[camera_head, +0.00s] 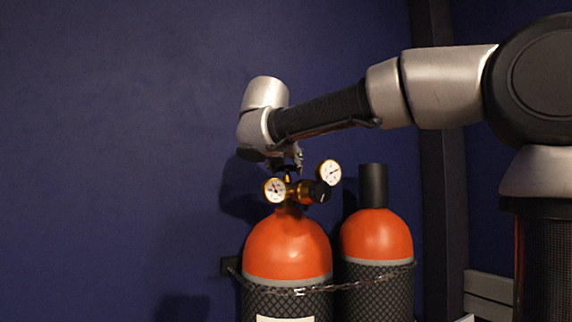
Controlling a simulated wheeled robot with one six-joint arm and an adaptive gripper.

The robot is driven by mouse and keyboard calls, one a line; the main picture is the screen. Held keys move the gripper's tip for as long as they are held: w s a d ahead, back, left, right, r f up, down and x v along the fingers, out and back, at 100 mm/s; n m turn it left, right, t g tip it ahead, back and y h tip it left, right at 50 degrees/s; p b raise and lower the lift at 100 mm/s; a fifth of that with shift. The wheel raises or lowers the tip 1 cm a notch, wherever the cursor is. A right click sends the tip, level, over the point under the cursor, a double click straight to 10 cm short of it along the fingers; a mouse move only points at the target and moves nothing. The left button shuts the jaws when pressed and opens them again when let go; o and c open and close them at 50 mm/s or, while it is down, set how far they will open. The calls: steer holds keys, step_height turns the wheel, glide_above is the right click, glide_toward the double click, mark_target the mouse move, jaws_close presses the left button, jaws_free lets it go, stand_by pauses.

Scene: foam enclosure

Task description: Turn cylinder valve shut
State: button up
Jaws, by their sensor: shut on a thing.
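The cylinder (287,247) with the orange shoulder and dark mesh body stands upright at the centre of the head view. On its top sits a brass valve and regulator (289,189) with two round gauges, a left gauge (274,190) and a right gauge (329,173). A dark valve handwheel (287,168) shows in part just above the brass. My gripper (288,163) points down from the wrist and is shut on the handwheel. The fingers are small and dark here, and most of the handwheel is hidden by them.
A second orange cylinder (376,236) with a black cap (373,186) stands close on the right. A chain (340,288) runs across both cylinders. A dark blue wall (120,130) is behind them. The space left of the cylinders looks free.

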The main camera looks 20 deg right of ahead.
steer(key=shift+a+m, duration=0.1)
steer(key=shift+m, duration=0.2)
steer(key=m+g+h, duration=0.3)
steer(key=h, duration=0.1)
steer(key=shift+w+a+m, duration=0.3)
steer(key=shift+a, duration=0.05)
steer(key=m+g+h, duration=0.1)
steer(key=m+g, duration=0.1)
steer(key=m+g+h, duration=0.1)
steer(key=m+g, duration=0.1)
steer(key=w+m+g+h, duration=0.1)
steer(key=m+g, duration=0.1)
steer(key=shift+a+g, duration=0.15)
steer(key=shift+g, duration=0.15)
steer(key=shift+m, duration=0.3)
steer(key=o, duration=1)
